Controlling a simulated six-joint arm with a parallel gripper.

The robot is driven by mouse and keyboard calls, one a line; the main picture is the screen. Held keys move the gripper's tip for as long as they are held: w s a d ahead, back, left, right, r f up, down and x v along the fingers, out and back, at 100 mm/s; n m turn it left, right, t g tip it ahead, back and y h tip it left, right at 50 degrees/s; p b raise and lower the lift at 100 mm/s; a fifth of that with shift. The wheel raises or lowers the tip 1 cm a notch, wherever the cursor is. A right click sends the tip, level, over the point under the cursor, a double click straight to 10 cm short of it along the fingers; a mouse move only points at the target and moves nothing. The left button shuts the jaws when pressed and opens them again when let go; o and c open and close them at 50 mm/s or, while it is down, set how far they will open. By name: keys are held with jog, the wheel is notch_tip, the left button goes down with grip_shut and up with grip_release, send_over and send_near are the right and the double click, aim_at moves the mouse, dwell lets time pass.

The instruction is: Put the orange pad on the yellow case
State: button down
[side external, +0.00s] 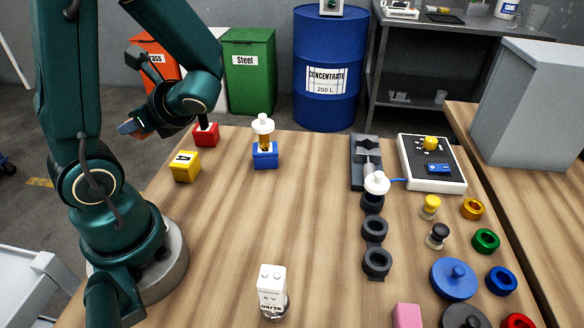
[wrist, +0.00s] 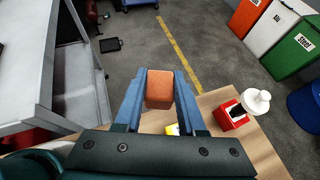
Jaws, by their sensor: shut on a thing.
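My gripper (side external: 128,127) is at the left, raised beyond the left edge of the table, with blue fingers. In the wrist view my gripper (wrist: 159,76) is shut on the orange pad (wrist: 159,92), a block with rounded edges between the two fingers. In the side view the pad is mostly hidden by the gripper. The yellow case (side external: 185,167), a small box with a dark mark on a pale face, stands on the table to the right of and below the gripper in the picture. In the wrist view only a bit of the yellow case (wrist: 172,129) shows below the pad.
A red box (side external: 206,134) with a white-topped piece stands just behind the yellow case. A blue box (side external: 265,158) with an amber, white-capped piece is to its right. The table's middle is clear.

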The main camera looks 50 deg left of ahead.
send_over(184, 159)
notch_tip(184, 159, down, 4)
jog(key=shift+a+r, duration=0.1)
jog(key=shift+f, duration=1.9)
jog(key=shift+f, duration=0.1)
jog(key=c, duration=0.5)
grip_release()
